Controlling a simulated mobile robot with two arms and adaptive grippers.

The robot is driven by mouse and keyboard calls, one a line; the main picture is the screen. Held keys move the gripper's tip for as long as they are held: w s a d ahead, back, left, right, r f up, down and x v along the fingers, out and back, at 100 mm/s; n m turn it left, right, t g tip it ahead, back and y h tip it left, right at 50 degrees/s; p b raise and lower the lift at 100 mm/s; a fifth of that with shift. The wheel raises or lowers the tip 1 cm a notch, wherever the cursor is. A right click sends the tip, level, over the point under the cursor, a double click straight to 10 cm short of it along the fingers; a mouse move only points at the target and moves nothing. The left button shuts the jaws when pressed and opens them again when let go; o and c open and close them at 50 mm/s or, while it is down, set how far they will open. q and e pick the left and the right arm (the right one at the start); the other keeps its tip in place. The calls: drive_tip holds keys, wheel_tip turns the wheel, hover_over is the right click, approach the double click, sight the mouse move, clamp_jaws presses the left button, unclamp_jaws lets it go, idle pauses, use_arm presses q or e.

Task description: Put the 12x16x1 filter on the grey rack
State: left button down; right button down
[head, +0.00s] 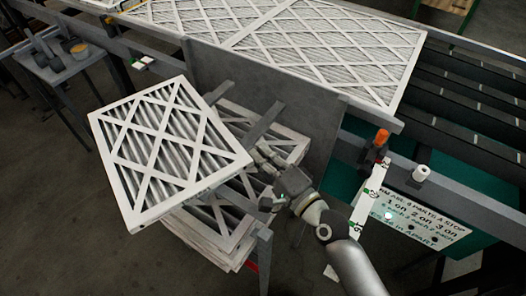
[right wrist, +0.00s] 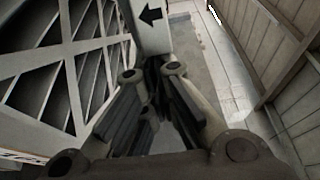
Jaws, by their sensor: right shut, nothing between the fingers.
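A white-framed filter (head: 203,133) with a lattice face lies askew on top of a stack of filters (head: 235,218), overhanging it to the left. I cannot read a size on it. The stack sits in a grey rack (head: 266,121) with upright bars. My right gripper (head: 262,160) is shut and empty beside the top filter's right edge; I cannot tell whether it touches. In the right wrist view the closed fingers (right wrist: 155,75) are just below a white frame edge with a black arrow (right wrist: 151,16), with a lattice filter face (right wrist: 60,60) at left. My left gripper is not in view.
Large filters (head: 330,45) lie on the conveyor behind a grey panel (head: 215,70). A sign box (head: 425,225) with an orange-topped button (head: 381,140) stands at right. A small side table (head: 75,70) stands at upper left. The floor at lower left is clear.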

drive_tip(key=v, duration=1.2)
idle(0.6)
